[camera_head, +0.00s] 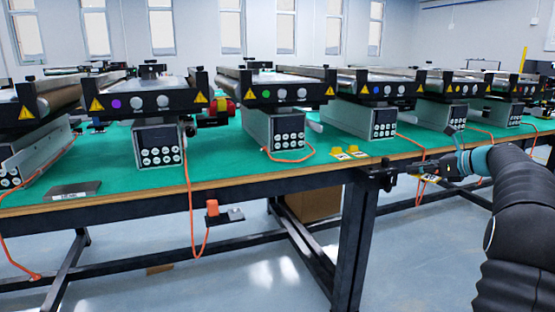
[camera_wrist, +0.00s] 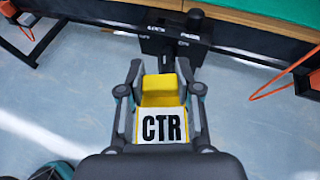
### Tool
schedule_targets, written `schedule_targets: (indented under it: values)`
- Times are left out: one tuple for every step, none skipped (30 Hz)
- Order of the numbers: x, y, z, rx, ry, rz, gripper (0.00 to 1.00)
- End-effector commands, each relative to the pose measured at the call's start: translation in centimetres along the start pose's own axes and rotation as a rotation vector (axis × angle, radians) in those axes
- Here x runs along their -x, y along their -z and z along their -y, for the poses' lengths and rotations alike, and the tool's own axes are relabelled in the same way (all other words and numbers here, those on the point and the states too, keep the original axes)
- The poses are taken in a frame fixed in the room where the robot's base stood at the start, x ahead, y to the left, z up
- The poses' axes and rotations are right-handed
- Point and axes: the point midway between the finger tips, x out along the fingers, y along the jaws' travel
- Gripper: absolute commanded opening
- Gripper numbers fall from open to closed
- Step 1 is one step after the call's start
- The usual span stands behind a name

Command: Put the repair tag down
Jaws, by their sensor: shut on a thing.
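My gripper (camera_wrist: 159,72) is shut on a yellow tag (camera_wrist: 159,92) whose white face reads CTR. I take this to be the repair tag, though the word repair does not show. In the head view my gripper (camera_head: 420,168) is at the right, beside the table's front edge, with part of the tag (camera_head: 431,179) showing yellow below it. The tag is held in the air over the floor, apart from the tabletop. A black bracket (camera_wrist: 172,38) with small white lettering lies just beyond the tag in the wrist view.
The green-topped table (camera_head: 230,170) carries several mini conveyors with control boxes. Two yellow tags (camera_head: 347,153) lie near its front edge. A dark plate (camera_head: 74,190) lies at the left. Orange cables (camera_head: 190,205) hang over the edge. Green surface is bare between the control boxes.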

Motion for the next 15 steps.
schedule_targets:
  values:
    - [-0.9,1.5,-0.4,0.000,-0.021,-0.001,0.10]
    - [-1.5,2.3,-0.7,0.004,-0.033,-0.001,0.10]
    - [-2.3,3.6,-1.2,0.010,-0.050,-0.001,0.10]
    - [-3.0,4.6,-1.6,0.015,-0.062,-0.002,0.10]
    - [-3.7,5.9,-2.1,0.019,-0.076,-0.002,0.10]
    - [-4.7,7.5,-2.8,0.025,-0.093,-0.002,0.10]
    - [-5.4,8.7,-3.4,0.029,-0.104,-0.002,0.10]
    - [-6.1,9.9,-4.0,0.034,-0.116,-0.002,0.10]
    - [-7.1,11.4,-4.9,0.040,-0.130,-0.002,0.10]
    - [-7.8,12.6,-5.6,0.043,-0.139,-0.002,0.10]
    - [-8.4,13.8,-6.3,0.047,-0.147,-0.002,0.10]
    - [-9.2,15.3,-7.3,0.051,-0.156,-0.003,0.10]
    - [-9.9,16.5,-8.2,0.053,-0.163,-0.002,0.10]
    - [-10.5,17.6,-9.0,0.056,-0.171,-0.003,0.10]
    - [-11.3,19.1,-10.2,0.060,-0.177,-0.002,0.10]
